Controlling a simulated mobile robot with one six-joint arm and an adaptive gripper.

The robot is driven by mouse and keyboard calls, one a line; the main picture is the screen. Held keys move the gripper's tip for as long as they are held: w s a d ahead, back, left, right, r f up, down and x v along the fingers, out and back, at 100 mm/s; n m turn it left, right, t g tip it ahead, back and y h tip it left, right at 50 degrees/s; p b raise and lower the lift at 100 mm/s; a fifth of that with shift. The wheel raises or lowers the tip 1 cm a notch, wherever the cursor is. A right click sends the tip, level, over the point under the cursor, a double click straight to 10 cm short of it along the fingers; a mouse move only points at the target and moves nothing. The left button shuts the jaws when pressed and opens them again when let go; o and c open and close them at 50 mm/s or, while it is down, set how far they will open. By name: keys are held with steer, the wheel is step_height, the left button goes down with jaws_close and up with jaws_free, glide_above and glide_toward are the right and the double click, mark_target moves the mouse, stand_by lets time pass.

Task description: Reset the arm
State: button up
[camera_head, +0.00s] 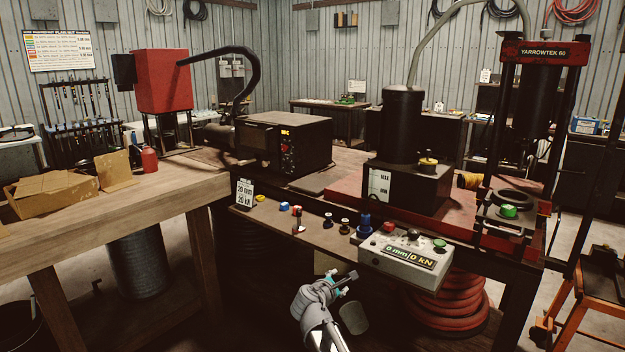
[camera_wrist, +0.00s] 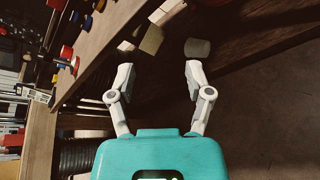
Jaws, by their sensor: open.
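My gripper (camera_head: 345,279) is in front of the workbench, below the level of the control box, in the lower middle of the head view. In the wrist view my gripper (camera_wrist: 158,85) has its two pale fingers spread apart, with nothing between them. My grey arm comes up from the bottom edge of the head view. The wooden shelf edge with small coloured fittings shows at the upper left of the wrist view, apart from the fingers.
The control box (camera_head: 405,256) reads "0 mm/0 kN" on the front shelf (camera_head: 315,233). Several small fittings and a "20 mm 20 kN" card (camera_head: 245,193) stand there. The crimping press (camera_head: 545,52) is at right. A red coiled hose (camera_head: 452,303) lies below the bench.

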steer(key=s+d+f+m+g+y, duration=0.1)
steer(key=s+d+f+m+g, duration=0.65)
steer(key=s+d+m, duration=0.3)
steer(key=s+f+m+g+y+p, duration=0.1)
steer(key=s+f+m+g+y, duration=0.15)
steer(key=s+m, duration=0.35)
steer(key=s+f+m+g+y, duration=0.2)
steer(key=s+m+y, duration=0.1)
steer(key=s+m, duration=0.25)
step_height(320, 180, up, 15)
steer(key=p, duration=1.4)
steer(key=shift+s+a, duration=0.2)
steer(key=shift+a, duration=0.1)
steer(key=shift+f, duration=0.1)
